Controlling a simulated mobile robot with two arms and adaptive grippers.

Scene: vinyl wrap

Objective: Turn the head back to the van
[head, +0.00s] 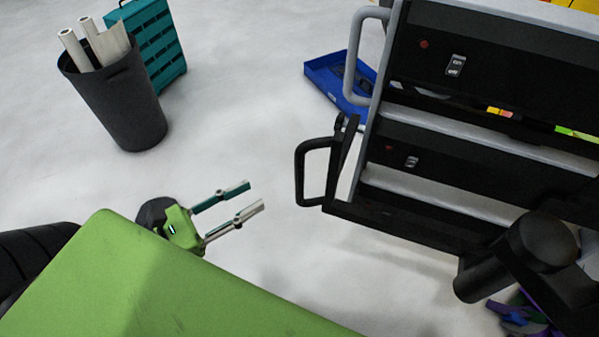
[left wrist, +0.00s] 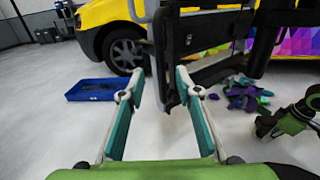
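The van (left wrist: 95,14) shows in the left wrist view as a yellow body with a dark wheel at the top, with colourful wrap panels at right. In the head view only a yellow strip of it (head: 576,4) shows at the top right corner. My left gripper (head: 254,196) is open and empty over the floor, its two fingers apart, left of the black cart handle. In the left wrist view the fingers (left wrist: 160,76) point toward the cart, with a gap between them. A green and black part of my right arm (left wrist: 290,122) shows at the right edge; its fingers are not clear.
A black and grey drawer cart (head: 440,150) with handles stands close on the right. A blue tray (head: 325,78) lies behind it. A dark bin with white rolls (head: 125,105) and a teal crate (head: 150,40) stand upper left. Purple and green scraps (left wrist: 243,92) lie on the floor.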

